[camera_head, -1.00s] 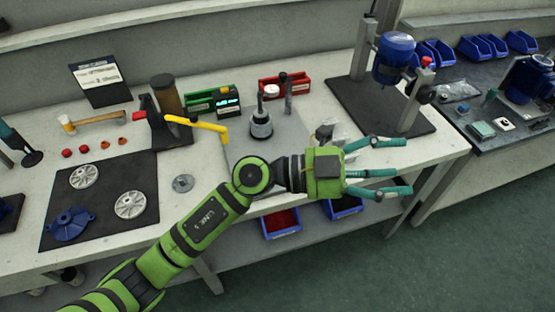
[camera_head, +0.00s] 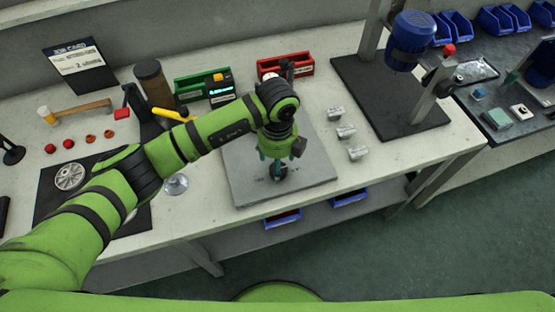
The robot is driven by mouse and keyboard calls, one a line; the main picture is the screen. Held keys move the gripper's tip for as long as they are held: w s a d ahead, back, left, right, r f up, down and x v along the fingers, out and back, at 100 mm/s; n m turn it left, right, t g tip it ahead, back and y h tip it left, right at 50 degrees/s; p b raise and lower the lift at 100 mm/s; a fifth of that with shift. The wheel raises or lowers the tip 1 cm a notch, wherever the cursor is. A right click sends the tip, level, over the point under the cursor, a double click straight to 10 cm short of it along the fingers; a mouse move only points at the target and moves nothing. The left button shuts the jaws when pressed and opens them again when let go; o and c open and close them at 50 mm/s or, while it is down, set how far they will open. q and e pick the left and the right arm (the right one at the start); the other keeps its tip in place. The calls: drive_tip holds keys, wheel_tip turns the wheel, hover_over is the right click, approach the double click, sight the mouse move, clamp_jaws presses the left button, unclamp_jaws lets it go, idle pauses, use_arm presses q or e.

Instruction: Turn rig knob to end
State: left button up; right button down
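My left gripper (camera_head: 276,172) points down over the front part of the grey rig plate (camera_head: 235,190). Its teal fingers reach close to the plate, on either side of a dark part. The metal fitting on the plate is hidden behind my arm. My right gripper is not in view.
Several small metal blocks (camera_head: 346,132) stand right of the plate. A blue-motor press (camera_head: 410,42) on a black base is further right. A yellow handle (camera_head: 172,114), a green bin (camera_head: 192,90) and a red bin (camera_head: 298,65) are near my arm.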

use_arm(q)
drive_tip(key=shift+w+f, duration=0.1)
drive_tip(key=shift+f, duration=0.55)
drive_tip(key=shift+w+f, duration=0.15)
drive_tip(key=shift+f, duration=0.35)
drive_tip(key=c, duration=1.1)
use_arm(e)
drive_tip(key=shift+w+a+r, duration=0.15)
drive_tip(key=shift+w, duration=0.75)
use_arm(q)
drive_tip(key=shift+m, duration=0.3)
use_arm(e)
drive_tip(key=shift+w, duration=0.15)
